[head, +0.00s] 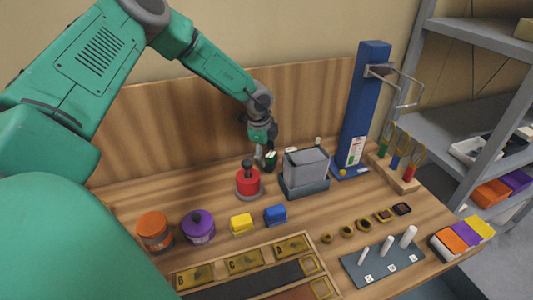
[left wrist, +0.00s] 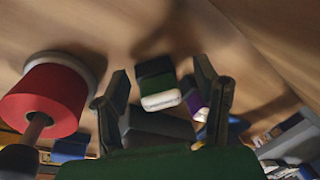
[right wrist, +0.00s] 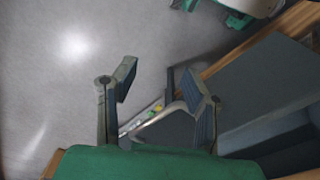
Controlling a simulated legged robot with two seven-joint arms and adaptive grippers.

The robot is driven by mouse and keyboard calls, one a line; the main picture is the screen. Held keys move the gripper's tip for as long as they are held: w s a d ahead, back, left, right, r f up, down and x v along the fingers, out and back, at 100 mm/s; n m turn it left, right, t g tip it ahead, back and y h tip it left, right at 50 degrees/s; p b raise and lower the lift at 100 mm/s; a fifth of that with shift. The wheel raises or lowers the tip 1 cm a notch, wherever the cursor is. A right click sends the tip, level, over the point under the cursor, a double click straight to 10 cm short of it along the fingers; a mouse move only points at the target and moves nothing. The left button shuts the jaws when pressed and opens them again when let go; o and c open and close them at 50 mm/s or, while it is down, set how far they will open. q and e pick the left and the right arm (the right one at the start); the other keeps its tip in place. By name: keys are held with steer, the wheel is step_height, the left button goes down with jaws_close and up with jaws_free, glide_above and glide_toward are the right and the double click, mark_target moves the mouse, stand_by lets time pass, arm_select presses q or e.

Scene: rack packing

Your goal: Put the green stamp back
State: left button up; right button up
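The green stamp (head: 271,160) stands on the wooden table, left of the grey box and behind the red round holder. My left gripper (head: 265,156) is right at it, coming down from above. In the left wrist view the green stamp (left wrist: 156,80), dark with a white end, shows between the two spread fingers of the left gripper (left wrist: 163,92), with gaps on both sides. The left gripper is open. My right gripper (right wrist: 160,85) is open and empty in the right wrist view; it does not show in the head view.
The red holder (head: 248,182) and grey box (head: 306,166) stand close to the left gripper. A blue post (head: 364,105) rises at the right. A lettered tray (head: 245,262), jars and a white-pegged plate (head: 382,263) lie in front. A purple item (left wrist: 190,96) is beside the stamp.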

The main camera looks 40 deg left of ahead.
mark_target(270, 153)
arm_select(q)
steer(key=shift+d+r, duration=0.2)
steer(key=r, duration=0.2)
steer(key=d+r, duration=0.1)
steer(key=r, duration=0.2)
steer(key=shift+s+d+r, duration=0.15)
steer(key=shift+s+r, duration=0.15)
steer(key=shift+s, duration=0.05)
step_height(270, 153, up, 7)
steer(key=s+b, duration=0.1)
steer(key=shift+s+a, duration=0.2)
steer(key=shift+a, duration=0.05)
steer(key=shift+a+f, duration=0.1)
steer(key=shift+f, duration=0.05)
